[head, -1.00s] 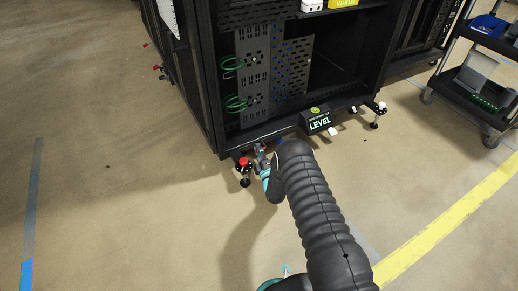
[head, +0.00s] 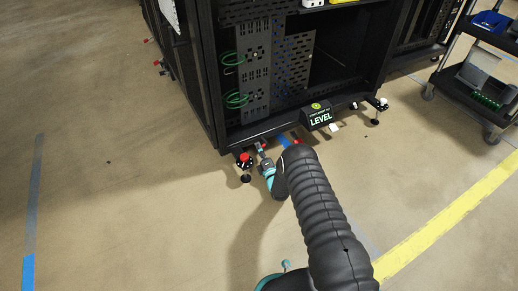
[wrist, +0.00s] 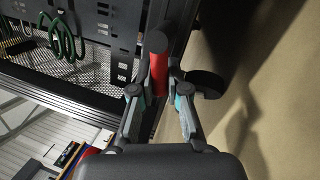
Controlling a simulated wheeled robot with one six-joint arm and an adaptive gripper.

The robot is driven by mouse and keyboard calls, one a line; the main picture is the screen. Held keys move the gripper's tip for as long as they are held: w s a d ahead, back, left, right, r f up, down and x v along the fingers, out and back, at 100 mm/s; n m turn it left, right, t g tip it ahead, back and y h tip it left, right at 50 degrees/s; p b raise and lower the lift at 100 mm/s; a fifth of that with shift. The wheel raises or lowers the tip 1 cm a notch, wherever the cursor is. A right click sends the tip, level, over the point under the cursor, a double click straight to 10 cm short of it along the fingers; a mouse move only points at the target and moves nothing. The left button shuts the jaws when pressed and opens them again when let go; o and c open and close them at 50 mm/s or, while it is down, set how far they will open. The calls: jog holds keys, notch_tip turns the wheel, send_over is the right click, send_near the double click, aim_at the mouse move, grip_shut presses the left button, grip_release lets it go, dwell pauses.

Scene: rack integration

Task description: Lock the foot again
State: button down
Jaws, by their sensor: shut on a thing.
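The black rack's front-left foot (head: 245,176) stands on the floor under the corner, with a red top (head: 244,158). My gripper (head: 261,151) is low at the rack's front edge, just right of this foot. In the wrist view my gripper (wrist: 158,90) is shut on a red lever (wrist: 158,68) with a dark end, which lies between the fingers. A black round disc (wrist: 206,83) is beside the right finger. Whether the lever is locked cannot be told.
The front-right foot (head: 376,110) stands at the other corner. Green cables (head: 237,99) hang inside the open rack (head: 258,134). A dark cart (head: 464,94) with a blue bin is at the right. The floor left of the rack is clear.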

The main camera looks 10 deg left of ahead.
jog(key=shift+f, duration=0.1)
jog(key=c, duration=1.2)
grip_release()
jog(key=shift+o, duration=0.2)
jog(key=shift+s+d+f, duration=0.15)
jog(key=shift+s+d, duration=0.15)
jog(key=shift+s, duration=0.2)
jog(key=r+v, duration=0.1)
jog(key=v, duration=0.9)
jog(key=r+v, duration=0.1)
jog(key=v, duration=0.4)
jog(key=shift+s+d+r, duration=0.3)
jog(key=shift+s, duration=0.2)
